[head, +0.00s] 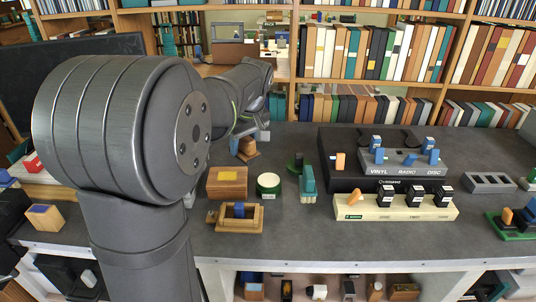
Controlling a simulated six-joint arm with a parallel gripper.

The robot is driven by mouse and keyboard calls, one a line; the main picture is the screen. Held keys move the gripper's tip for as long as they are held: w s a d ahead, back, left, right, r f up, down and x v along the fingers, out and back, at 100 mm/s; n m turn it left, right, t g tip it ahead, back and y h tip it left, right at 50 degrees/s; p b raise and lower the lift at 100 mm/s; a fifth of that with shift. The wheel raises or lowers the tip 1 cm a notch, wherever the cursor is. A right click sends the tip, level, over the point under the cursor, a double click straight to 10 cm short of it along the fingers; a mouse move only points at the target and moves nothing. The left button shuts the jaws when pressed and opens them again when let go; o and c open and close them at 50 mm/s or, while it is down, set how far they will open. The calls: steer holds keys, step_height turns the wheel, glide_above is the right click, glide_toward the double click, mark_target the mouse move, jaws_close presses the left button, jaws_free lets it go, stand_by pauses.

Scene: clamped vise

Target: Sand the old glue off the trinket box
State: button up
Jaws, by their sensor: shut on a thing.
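My gripper (260,134) is small in the head view, low over the back of the grey bench, at the end of my arm. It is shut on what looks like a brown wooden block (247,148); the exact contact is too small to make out. A brown wooden box (227,187) with a yellowish patch on top sits nearer the front and may be the trinket box. In front of it a wooden frame like a small vise (240,226) has a dark blue piece in its middle. I cannot tell glue on any surface.
A black panel with switches (345,180) and a cream switch strip (395,213) fill the right. Bookshelves (350,87) stand behind. The bench front is fairly clear.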

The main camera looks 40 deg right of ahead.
mark_target(236, 173)
steer(key=shift+w+a+f+n, duration=0.15)
steer(key=shift+w+a, duration=0.1)
steer(key=shift+w, duration=0.3)
steer(key=shift+w+a+r+n, duration=0.1)
steer(key=shift+w+a+n, duration=0.1)
steer(key=shift+w, duration=0.35)
steer(key=shift+f, duration=3.7)
steer(key=shift+w+a+f, duration=0.15)
steer(key=shift+f, duration=0.1)
steer(key=shift+c, duration=0.4)
steer(key=shift+w+a+f, duration=0.1)
steer(key=shift+w+a, duration=1.9)
steer(key=shift+a, duration=0.3)
steer(key=shift+s+d, duration=2.05)
steer(key=shift+d, duration=0.3)
steer(key=shift+s+d, duration=0.15)
steer(key=shift+d, duration=0.05)
steer(key=shift+a+r, duration=0.1)
steer(key=shift+r, duration=4.05)
